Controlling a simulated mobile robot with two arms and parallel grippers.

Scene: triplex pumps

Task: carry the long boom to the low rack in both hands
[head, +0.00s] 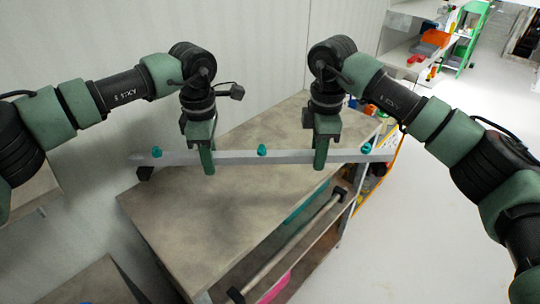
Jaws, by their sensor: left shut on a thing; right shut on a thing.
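The long boom (238,156) is a thin grey bar with several teal knobs along it. It lies roughly level across the head view, above the bench top. My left gripper (208,160) is shut on the boom, left of its middle knob. My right gripper (321,155) is shut on the boom, between the middle and right knobs. The fingers hide short stretches of the bar. I cannot tell for sure whether the boom touches the bench or hangs just above it. I cannot tell which piece of furniture is the low rack.
A brown-grey bench (180,220) stands below the boom, with an open shelf and a rail (290,245) along its front. A pale wall (110,40) is behind. White shelves (400,50) and a green ladder-like frame (468,38) stand at the back right. The right floor (420,240) is clear.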

